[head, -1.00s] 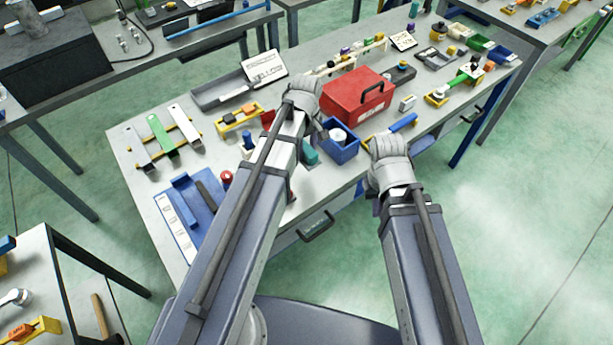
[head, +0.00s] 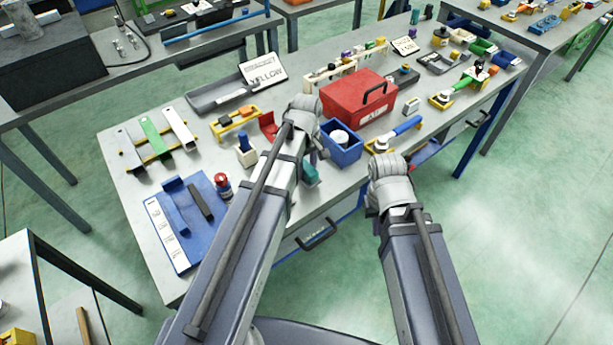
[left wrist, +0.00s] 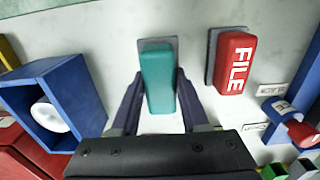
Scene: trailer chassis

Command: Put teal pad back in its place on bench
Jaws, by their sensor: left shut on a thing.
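The teal pad (left wrist: 157,80) is between the fingers of my left gripper (left wrist: 158,92) in the left wrist view. The gripper is shut on it. A dark grey plate (left wrist: 158,43) shows just behind the pad's far end; whether they touch I cannot tell. In the head view the teal pad (head: 311,175) shows partly beside my left gripper (head: 316,158), near the front edge of the bench (head: 345,184), with my arm covering much of this spot. My right gripper (head: 386,166) is in front of the bench; its fingers are hidden.
A red FILE pad (left wrist: 235,62) stands beside the teal pad, with a similar grey plate at its side. A blue box (head: 342,150) with a white round item is close on the other side. A red toolbox (head: 350,100) stands behind. A blue tray (head: 178,245) lies left.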

